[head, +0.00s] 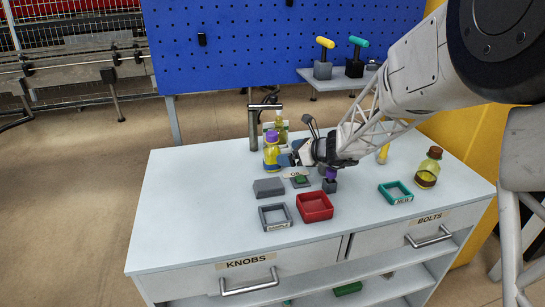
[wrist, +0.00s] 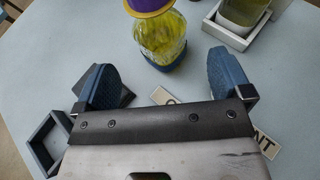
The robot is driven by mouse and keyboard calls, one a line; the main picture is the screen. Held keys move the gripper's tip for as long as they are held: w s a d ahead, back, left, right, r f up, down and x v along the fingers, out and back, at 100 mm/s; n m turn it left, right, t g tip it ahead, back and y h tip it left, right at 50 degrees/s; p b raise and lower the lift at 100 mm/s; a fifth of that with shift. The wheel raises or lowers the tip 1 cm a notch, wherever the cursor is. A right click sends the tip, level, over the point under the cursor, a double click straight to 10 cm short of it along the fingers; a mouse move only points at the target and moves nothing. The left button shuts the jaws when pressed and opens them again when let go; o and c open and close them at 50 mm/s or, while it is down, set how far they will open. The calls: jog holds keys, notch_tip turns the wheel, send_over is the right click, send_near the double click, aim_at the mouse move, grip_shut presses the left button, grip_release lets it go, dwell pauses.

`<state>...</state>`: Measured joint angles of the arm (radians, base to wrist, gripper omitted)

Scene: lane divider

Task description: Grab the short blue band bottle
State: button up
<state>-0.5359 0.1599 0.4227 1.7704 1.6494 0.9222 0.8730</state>
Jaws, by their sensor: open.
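A bottle of yellow liquid with a purple cap (head: 271,150) stands upright at the back of the table, left of my gripper (head: 287,159). In the wrist view the bottle (wrist: 160,40) shows a blue band low on its body, and its top is cut by the frame. My gripper (wrist: 162,66) is open, with one blue-padded finger towards each side of the bottle. The bottle stands between and slightly beyond the fingertips.
A second bottle (wrist: 241,12) stands in a white tray (wrist: 232,36) close by at the right. A brown-capped bottle (head: 427,170) and teal tray (head: 396,193) are on the right. Red (head: 314,207) and grey (head: 275,217) trays are in front. The table's left is clear.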

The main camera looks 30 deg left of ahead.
aim_at(272, 153)
jog(key=shift+x, duration=1.25)
jog(key=shift+f, duration=0.1)
jog(key=shift+x, duration=2.6)
jog(key=shift+c, duration=0.5)
jog(key=c, duration=1)
